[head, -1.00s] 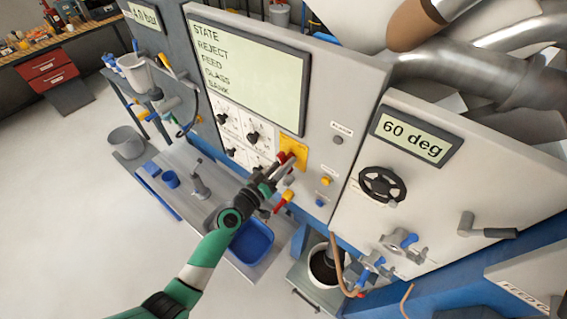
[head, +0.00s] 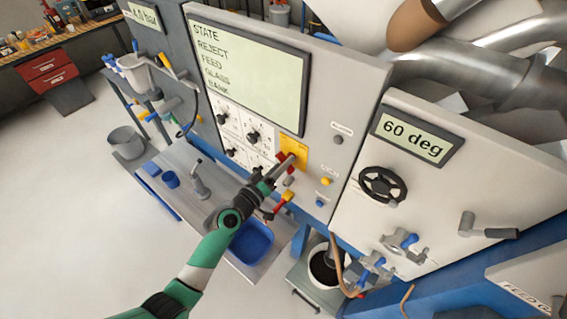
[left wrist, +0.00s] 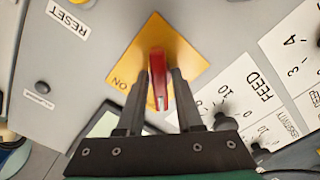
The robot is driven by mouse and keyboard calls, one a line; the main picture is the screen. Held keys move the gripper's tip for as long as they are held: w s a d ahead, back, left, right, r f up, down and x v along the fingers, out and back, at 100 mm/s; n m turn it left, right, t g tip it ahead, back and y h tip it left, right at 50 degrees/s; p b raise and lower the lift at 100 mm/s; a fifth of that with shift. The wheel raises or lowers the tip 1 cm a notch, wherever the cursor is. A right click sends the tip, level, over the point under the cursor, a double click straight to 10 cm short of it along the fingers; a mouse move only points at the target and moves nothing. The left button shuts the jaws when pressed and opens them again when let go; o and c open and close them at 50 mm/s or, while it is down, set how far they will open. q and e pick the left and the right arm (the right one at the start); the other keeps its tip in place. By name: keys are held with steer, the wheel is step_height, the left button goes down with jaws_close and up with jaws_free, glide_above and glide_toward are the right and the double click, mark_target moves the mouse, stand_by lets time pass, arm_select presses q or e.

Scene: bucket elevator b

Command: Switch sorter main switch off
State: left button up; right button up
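The sorter main switch is a red handle (left wrist: 158,78) on a yellow diamond-shaped plate (left wrist: 185,58) with the word ON by one corner. In the head view the red handle (head: 283,157) and yellow plate (head: 293,147) sit below the state display. My left gripper (head: 290,160) is at the switch. In the left wrist view, the two dark fingers of my left gripper (left wrist: 159,85) stand on either side of the red handle, with narrow gaps showing. The handle's far end at the plate is partly hidden. My right gripper is not in view.
Dial knobs (head: 252,135) sit left of the switch. A yellow button (head: 326,181) and a blue button (head: 320,203) are to its right. A black handwheel (head: 382,185) is on the right panel. A blue tray (head: 252,243) lies below my left arm.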

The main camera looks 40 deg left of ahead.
arm_select(q)
steer(key=o, duration=0.4)
steer(key=s, duration=0.4)
steer(key=s+d, duration=0.1)
steer(key=s, duration=0.2)
steer(key=s+b, duration=0.1)
steer(key=s, duration=0.3)
steer(key=shift+s+d, duration=0.2)
steer(key=shift+s, duration=0.1)
